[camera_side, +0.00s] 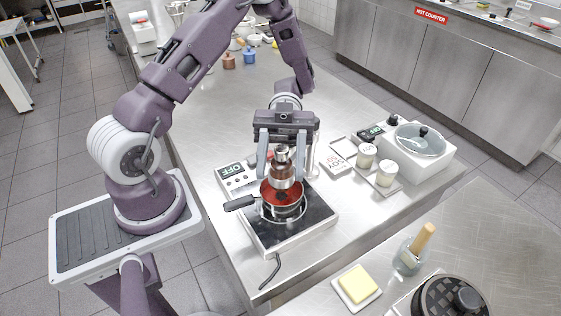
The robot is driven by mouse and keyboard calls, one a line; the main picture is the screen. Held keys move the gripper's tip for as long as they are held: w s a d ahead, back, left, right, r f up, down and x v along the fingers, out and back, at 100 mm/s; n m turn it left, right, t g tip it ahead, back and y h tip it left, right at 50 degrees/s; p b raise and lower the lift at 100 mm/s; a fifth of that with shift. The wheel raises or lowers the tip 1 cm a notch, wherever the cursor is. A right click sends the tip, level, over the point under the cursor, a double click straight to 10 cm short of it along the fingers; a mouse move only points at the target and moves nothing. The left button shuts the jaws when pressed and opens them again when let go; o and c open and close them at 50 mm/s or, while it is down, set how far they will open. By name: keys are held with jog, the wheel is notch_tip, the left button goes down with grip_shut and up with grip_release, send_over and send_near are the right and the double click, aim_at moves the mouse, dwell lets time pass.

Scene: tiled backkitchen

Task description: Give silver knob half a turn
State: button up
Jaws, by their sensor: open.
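A grinder-like piece with a silver knob (281,151) on top and a copper-brown body (282,171) is upright above a red pan (268,190). I cannot tell what supports it. My gripper (282,174) points down with its fingers apart, one on each side of this piece. The fingers look clear of it, though small gaps are hard to judge. The pan has a black handle pointing left and sits on a black-topped hot plate (318,211). The far side of the knob is hidden.
A control box reading OFF (233,171) stands left of the pan. To the right are a tray with two white-filled jars (366,155) and a white appliance with a glass lid (421,140). A butter dish (357,285) and a wooden-handled tool (423,238) are in front. A cable hangs at the front edge.

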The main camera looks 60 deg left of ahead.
notch_tip(320, 180, up, 10)
dwell(0.3)
